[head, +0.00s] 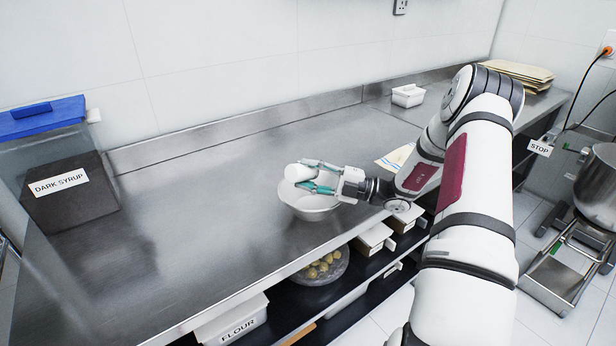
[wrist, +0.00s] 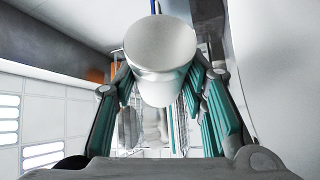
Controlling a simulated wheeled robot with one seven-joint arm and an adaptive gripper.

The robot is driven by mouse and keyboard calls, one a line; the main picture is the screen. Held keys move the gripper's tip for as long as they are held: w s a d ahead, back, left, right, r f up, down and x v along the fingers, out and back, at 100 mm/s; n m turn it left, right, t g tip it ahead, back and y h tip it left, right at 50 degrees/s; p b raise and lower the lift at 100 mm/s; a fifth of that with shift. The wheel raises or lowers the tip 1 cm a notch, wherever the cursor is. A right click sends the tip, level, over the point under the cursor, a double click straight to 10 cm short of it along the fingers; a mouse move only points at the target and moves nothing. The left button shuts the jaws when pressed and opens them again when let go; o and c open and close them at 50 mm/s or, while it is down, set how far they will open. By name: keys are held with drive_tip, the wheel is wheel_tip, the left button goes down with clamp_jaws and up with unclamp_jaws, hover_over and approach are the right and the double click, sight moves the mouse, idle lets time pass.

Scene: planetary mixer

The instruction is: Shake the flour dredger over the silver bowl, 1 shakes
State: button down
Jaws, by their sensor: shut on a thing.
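The bowl stands upright near the counter's front edge. My gripper hides part of its rim and inside. No flour can be made out.
A dark box labelled DARK SYRUP (head: 70,190) with a blue lid stands at the left. A small white container (head: 408,95) stands at the back. A FLOUR bin (head: 232,320) and a bowl of round yellowish things (head: 322,268) are on the shelf below. The counter left of the bowl is clear.

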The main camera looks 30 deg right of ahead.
drive_tip(key=shift+r, duration=0.1)
idle(0.4)
drive_tip(key=shift+r+p, duration=1.05)
drive_tip(key=shift+r, duration=1.45)
drive_tip(key=shift+f, duration=0.15)
wheel_tip(320, 180, down, 5)
drive_tip(key=shift+w+f+b, duration=0.1)
drive_tip(key=shift+b, duration=1)
drive_tip(key=shift+r, duration=0.2)
